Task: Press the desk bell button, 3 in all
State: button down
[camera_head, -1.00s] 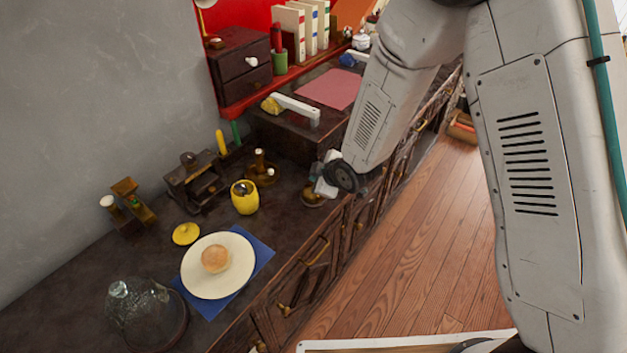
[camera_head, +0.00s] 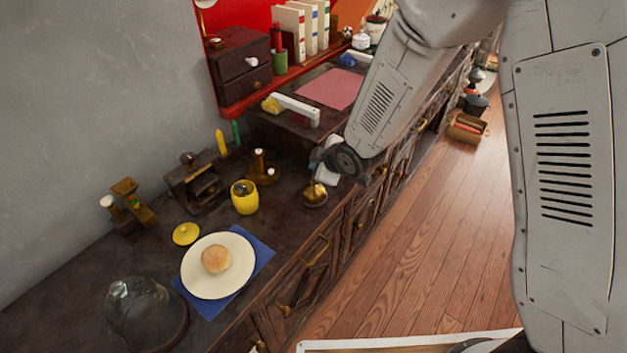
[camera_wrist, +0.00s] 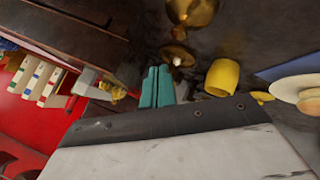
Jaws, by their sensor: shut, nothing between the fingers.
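The desk bell, a small brass dome on a dark base (camera_head: 315,193), stands near the counter's front edge in the head view. In the wrist view its gold dome (camera_wrist: 192,11) is at the top edge, partly cut off. My gripper (camera_wrist: 157,82) shows teal fingers close together and empty in the wrist view. The bell lies up and to the right of the fingertips there, apart from them. In the head view my wrist is just behind and right of the bell, and the fingers are mostly hidden.
A plate (camera_head: 197,283) with a bun and a glass dome (camera_head: 140,308) are nearer. A white-handled object (camera_head: 296,109) lies behind.

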notch_tip(320, 180, up, 2)
jog(key=shift+r, duration=0.15)
dwell(0.8)
jog(key=s+d+m+g+h, duration=0.4)
jog(key=s+d+m+h, duration=0.15)
jog(key=s+d, duration=0.4)
jog(key=s+d+r+m+g, duration=0.1)
jog(key=s+d+r+m, duration=0.4)
jog(key=s+r, duration=0.6)
jog(key=s+d+r+m+g, duration=0.1)
jog(key=s+d+r+m, duration=0.4)
jog(key=s+d+r, duration=0.5)
jog(key=shift+s+r, duration=1.05)
jog(key=shift+s, duration=0.8)
